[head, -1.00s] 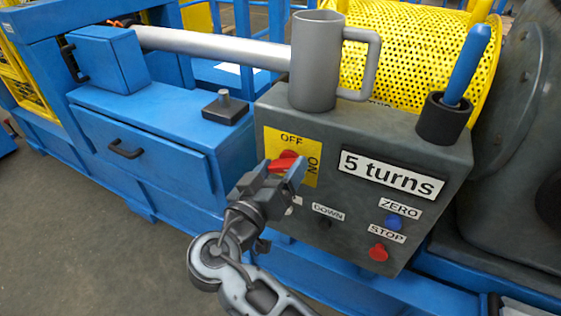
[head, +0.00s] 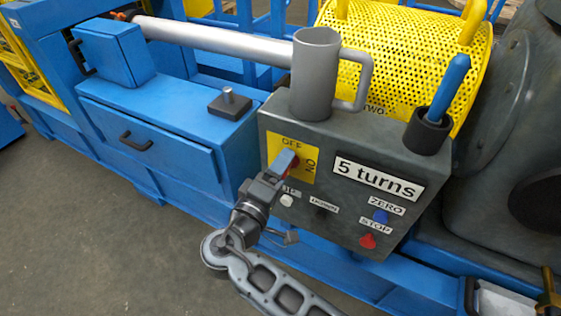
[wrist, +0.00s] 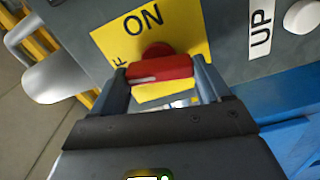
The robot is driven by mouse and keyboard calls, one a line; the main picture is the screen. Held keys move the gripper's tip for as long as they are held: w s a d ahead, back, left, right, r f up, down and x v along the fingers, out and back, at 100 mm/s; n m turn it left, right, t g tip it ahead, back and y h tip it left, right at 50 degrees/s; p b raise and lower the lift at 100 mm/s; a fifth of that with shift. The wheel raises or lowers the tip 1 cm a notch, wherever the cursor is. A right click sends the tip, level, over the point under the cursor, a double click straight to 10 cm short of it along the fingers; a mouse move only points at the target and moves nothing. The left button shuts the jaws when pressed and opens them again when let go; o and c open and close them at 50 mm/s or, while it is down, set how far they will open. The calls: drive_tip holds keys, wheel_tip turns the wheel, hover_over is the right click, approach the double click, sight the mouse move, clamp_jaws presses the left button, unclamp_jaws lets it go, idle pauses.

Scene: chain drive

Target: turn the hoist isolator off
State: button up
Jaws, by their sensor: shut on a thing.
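The hoist isolator is a red rotary handle (wrist: 160,70) on a yellow plate (wrist: 186,22) marked ON and OFF. In the head view the plate (head: 308,171) is on the upper left of the grey control box, with OFF at its top and ON at its right. My gripper (head: 289,163) is at the handle, and its blue finger hides much of it. In the wrist view my gripper (wrist: 163,84) is shut on the handle, one finger at each end. The handle's white mark is at its left end, towards the partly hidden OFF label.
The grey control box (head: 340,225) carries a "5 turns" display (head: 378,175), a white UP button (head: 287,200), a blue ZERO button (head: 380,216) and a red STOP button (head: 368,241). A grey mug (head: 313,75) and a cup with a blue-handled tool (head: 428,130) stand on top.

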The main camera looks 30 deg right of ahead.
drive_tip(key=shift+w+d+n+p, duration=0.1)
drive_tip(key=shift+n+p, duration=0.65)
drive_tip(key=shift+n, duration=0.35)
drive_tip(key=o, duration=1)
drive_tip(key=shift+v, duration=3.9)
drive_tip(key=shift+f, duration=0.1)
